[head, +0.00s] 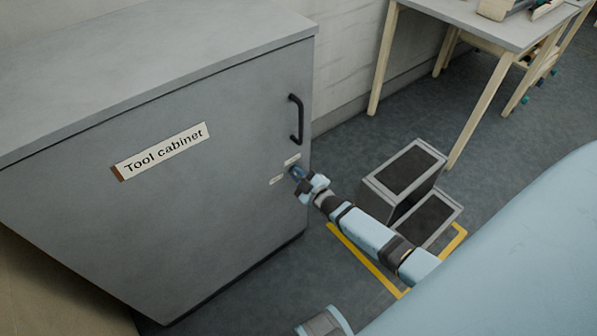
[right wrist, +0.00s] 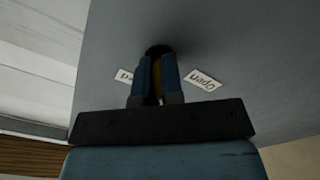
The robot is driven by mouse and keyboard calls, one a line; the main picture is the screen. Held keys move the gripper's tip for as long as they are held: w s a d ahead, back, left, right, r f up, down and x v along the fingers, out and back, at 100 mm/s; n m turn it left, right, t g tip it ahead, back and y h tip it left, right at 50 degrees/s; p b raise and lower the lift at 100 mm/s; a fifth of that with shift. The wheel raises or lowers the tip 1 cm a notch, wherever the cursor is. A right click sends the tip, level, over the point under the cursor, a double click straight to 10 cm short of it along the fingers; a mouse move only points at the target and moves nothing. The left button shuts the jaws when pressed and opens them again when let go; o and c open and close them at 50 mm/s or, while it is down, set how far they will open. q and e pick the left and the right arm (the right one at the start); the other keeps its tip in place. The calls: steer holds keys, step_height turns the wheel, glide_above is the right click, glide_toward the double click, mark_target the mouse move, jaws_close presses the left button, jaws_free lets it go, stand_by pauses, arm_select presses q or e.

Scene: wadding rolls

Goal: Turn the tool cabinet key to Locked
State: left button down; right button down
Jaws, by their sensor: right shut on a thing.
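The grey tool cabinet (head: 220,215) stands at the left in the head view, its door shut, with a "Tool cabinet" sign (head: 160,151). My right gripper (head: 297,173) is at the lock, low on the door's right side, and hides it there. In the right wrist view my right gripper (right wrist: 157,78) is shut on the key (right wrist: 157,72), a thin brass-yellow strip between its blue fingers. A dark round lock (right wrist: 158,51) shows behind the fingertips. The "Open" label (right wrist: 202,80) is right of the fingers; another label (right wrist: 124,75), ending in "ed", is partly hidden. The key's exact angle is unclear. My left gripper is not in view.
A black handle (head: 296,120) sits on the door above the lock. A grey two-step stool (head: 407,180) stands right of the cabinet, beside yellow floor tape (head: 368,262). A table (head: 480,22) stands at the back right. Bare floor lies between.

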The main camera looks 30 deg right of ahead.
steer(key=m+p, duration=0.1)
steer(key=m, duration=0.4)
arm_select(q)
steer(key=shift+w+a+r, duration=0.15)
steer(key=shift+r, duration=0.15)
arm_select(e)
steer(key=shift+m, duration=2)
steer(key=c, duration=1.3)
jaws_free()
steer(key=shift+o, duration=0.2)
